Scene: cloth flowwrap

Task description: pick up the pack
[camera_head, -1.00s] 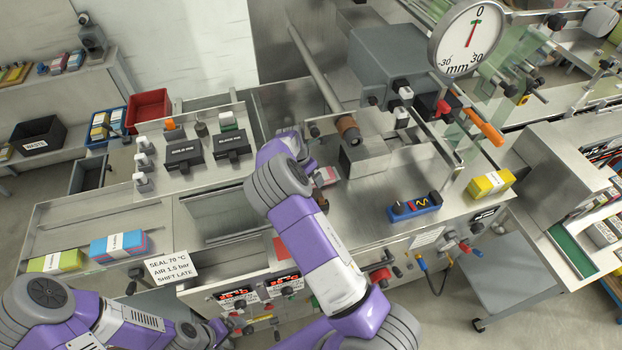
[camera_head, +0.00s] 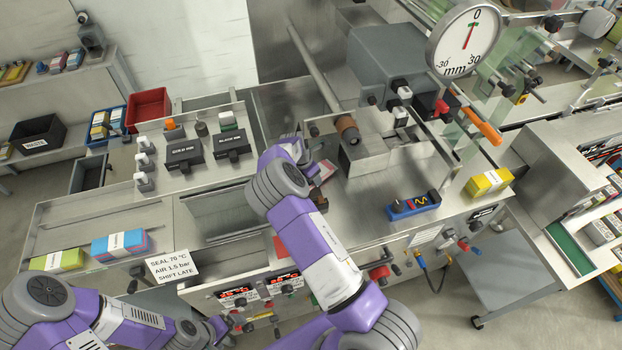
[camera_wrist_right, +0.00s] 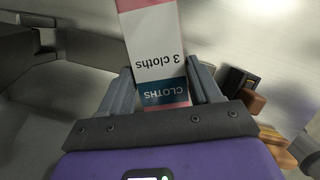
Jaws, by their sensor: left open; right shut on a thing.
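My right gripper (camera_wrist_right: 159,72) is shut on a pack (camera_wrist_right: 153,40). The pack is white with a teal band and pink edges. Its print reads "3 cloths" and "CLOTHS", upside down in the right wrist view. One finger lies along each side, and the far end runs out of the top of that view. In the head view only a bit of the pack (camera_head: 326,172) shows beside my right wrist; my right arm hides the gripper. My left gripper (camera_head: 222,328) is open and empty, low in front of the machine's front panel.
A blue pack (camera_head: 120,244) and a yellow-green pack (camera_head: 58,260) lie at the left end of the steel bench. A blue controller (camera_head: 413,206) sits on the deck. A dial gauge (camera_head: 464,40) stands above the machine.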

